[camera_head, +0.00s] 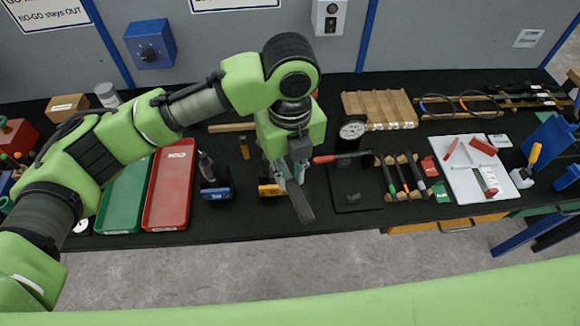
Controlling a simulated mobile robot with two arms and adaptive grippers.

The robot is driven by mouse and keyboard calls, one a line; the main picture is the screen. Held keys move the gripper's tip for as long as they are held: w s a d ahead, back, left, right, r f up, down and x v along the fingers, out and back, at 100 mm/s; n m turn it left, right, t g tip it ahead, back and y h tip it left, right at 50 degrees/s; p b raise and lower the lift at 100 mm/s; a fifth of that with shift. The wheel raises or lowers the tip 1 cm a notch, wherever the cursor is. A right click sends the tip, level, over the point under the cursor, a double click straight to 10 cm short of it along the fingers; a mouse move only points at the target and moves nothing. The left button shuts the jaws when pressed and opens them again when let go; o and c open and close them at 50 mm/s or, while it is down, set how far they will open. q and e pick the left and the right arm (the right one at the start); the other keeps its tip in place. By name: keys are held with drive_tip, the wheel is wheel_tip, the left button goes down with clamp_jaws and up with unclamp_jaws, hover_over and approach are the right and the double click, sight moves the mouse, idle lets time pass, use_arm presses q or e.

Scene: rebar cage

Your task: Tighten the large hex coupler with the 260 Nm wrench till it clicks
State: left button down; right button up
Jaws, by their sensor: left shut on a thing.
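My left gripper (290,178) hangs over the middle of the bench, pointing down, its jaws shut. A tool with a red handle and dark shaft (337,157) runs right from beside the jaws; it appears to be the wrench in my grip, though the contact is hidden. A yellow holder (269,190) is partly hidden behind the gripper. A blue holder (216,190) with a dark upright piece stands to its left. I cannot make out which piece is the large hex coupler. My right gripper is not in view.
A dial gauge (353,129) and black plate (346,197) are right of the gripper. Several handled tools (400,176) lie in a rack beyond. A red tray (169,188) and green tray (124,198) are left. A white board (464,184) is at right.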

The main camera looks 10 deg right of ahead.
use_arm(q)
wheel_tip(320, 180, down, 2)
drive_tip(key=shift+f, duration=0.1)
idle(0.5)
drive_tip(key=shift+p, duration=0.6)
drive_tip(key=shift+f+b, duration=0.5)
drive_tip(key=shift+f, duration=0.6)
idle(0.5)
drive_tip(key=shift+f+b, duration=0.7)
drive_tip(key=shift+f, duration=1.3)
drive_tip(key=shift+a, duration=0.1)
drive_tip(key=a+m+p, duration=0.2)
drive_tip(key=a+m, duration=0.6)
drive_tip(key=shift+w+a, duration=0.35)
idle(1.6)
